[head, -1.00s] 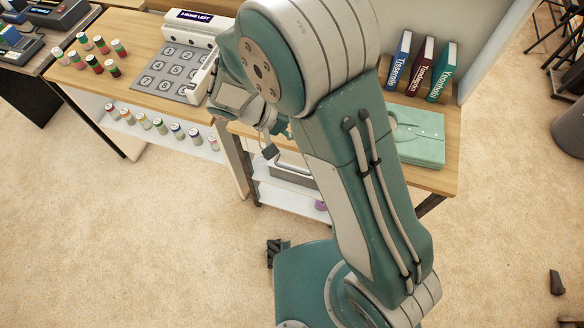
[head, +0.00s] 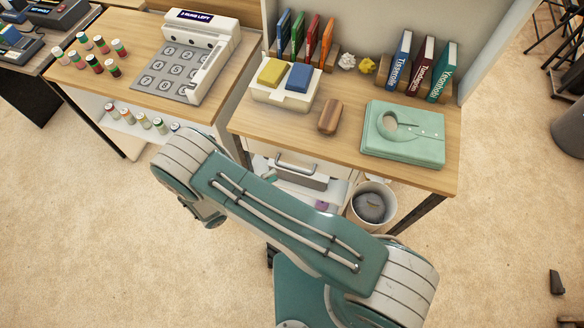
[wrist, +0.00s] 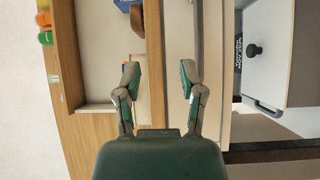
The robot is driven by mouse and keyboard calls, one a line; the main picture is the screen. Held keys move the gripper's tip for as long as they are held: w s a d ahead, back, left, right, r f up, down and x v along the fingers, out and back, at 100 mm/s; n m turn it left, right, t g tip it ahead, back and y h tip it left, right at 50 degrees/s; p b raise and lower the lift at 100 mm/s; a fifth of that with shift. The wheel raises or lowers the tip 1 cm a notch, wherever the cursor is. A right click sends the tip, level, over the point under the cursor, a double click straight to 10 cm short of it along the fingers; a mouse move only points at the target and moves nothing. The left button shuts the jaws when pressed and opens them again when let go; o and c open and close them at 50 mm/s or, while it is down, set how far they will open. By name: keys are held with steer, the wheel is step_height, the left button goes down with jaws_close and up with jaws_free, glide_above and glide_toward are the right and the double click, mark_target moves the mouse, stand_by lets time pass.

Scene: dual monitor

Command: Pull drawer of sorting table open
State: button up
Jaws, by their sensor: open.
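The wooden table (head: 345,148) stands in the middle of the head view. A silver handle (head: 295,167) on a grey-white front shows below its top; I cannot tell if this is the drawer. My gripper (wrist: 160,82) is open and empty in the wrist view, its two fingers apart. A wooden edge and a pale panel (wrist: 178,50) lie beyond and between the fingers, with a long grey bar (wrist: 200,45) near the right finger. No contact shows. In the head view my forearm hides the gripper and part of the area under the table.
A white bin (head: 370,203) stands below. A keypad machine (head: 190,50) is on the left table. The wrist view's right shows a white box (wrist: 285,45) with a dark knob.

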mark_target(292, 170)
step_height(292, 170, down, 6)
steer(key=s+a+f+n+t+y, duration=0.1)
steer(key=s+n+t+y, duration=0.15)
steer(key=t, duration=0.25)
steer(key=shift+h, duration=0.35)
steer(key=x, duration=1)
steer(key=shift+w+d+r, duration=0.1)
steer(key=shift+d+r, duration=0.15)
steer(key=shift+d, duration=0.05)
jaws_close()
